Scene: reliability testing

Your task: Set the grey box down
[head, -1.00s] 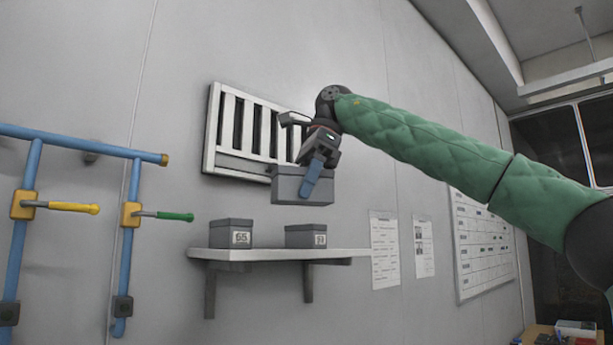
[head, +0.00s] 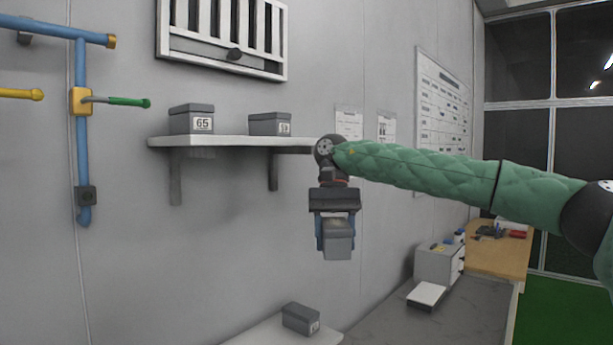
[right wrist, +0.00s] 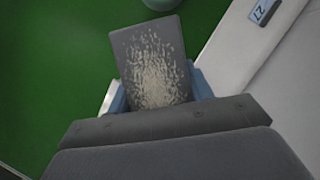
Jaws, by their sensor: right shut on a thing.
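My right gripper (head: 336,236) points down and is shut on a grey box (head: 338,244), one blue finger on each side. It holds the box in the air, below the level of the wall shelf. In the right wrist view the held box (right wrist: 155,60) has a pale speckled patch on its face, and my right gripper (right wrist: 158,92) grips its two sides. Green floor shows behind it there. My left gripper is not in view.
A wall shelf (head: 235,142) bears two grey boxes, labelled 65 (head: 191,119) and 59 (head: 269,123). A low pale surface (head: 272,333) bears another grey box (head: 300,319). A counter (head: 400,322) with a white item lies right. Blue rails (head: 82,150) stand left.

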